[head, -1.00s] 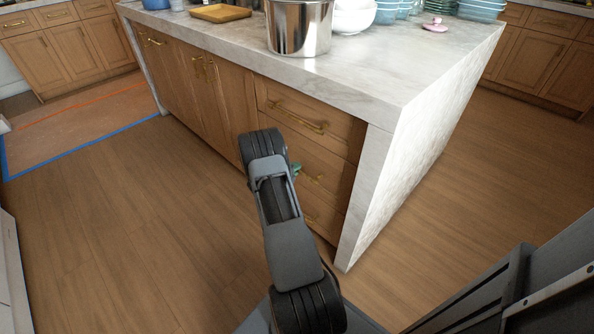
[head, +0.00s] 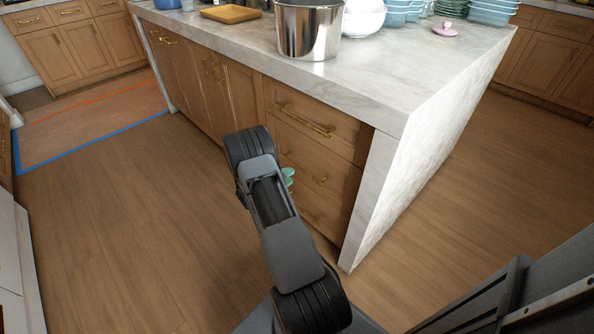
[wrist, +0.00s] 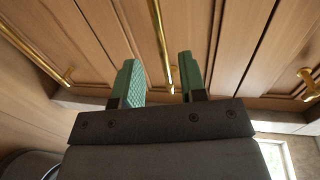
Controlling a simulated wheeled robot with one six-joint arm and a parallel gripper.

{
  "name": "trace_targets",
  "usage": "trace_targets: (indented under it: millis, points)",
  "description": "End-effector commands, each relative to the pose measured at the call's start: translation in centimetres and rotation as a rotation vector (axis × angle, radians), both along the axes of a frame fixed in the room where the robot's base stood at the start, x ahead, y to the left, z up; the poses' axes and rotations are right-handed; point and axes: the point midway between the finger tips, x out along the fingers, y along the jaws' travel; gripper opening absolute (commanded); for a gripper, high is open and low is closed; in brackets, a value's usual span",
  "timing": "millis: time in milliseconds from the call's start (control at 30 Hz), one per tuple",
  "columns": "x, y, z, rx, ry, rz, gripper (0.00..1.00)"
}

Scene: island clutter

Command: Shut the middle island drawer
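The island's right end holds a stack of wooden drawers with brass bar handles. The middle drawer (head: 335,174) sits below the top drawer (head: 322,122), partly hidden by my arm. It looks about level with its neighbours; I cannot tell whether a small gap is left. My gripper (head: 288,177) is in front of the stack, mostly hidden behind my wrist, with green fingers showing. In the wrist view my gripper (wrist: 160,65) is open, its two green fingers apart. A brass handle (wrist: 160,40) runs in the space between them; contact cannot be told.
The marble countertop (head: 385,75) overhangs the drawers, with a steel pot (head: 308,30) near its edge. A marble side panel (head: 415,165) closes the island's right end. Wood floor (head: 120,220) is clear to the left. Other cabinets (head: 75,50) stand behind.

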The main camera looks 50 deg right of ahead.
Motion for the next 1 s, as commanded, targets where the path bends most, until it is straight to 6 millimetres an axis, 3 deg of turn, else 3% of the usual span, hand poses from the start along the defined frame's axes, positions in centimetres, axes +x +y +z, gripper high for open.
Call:
trace_targets:
  millis: [200,400,1000]
  points:
    - [0.3,3.8,0.9,0.0,0.0,0.003,0.38]
    - [0.4,5.8,1.2,0.0,0.001,0.0,0.38]
    - [0.4,6.3,1.2,0.0,0.0,-0.001,0.38]
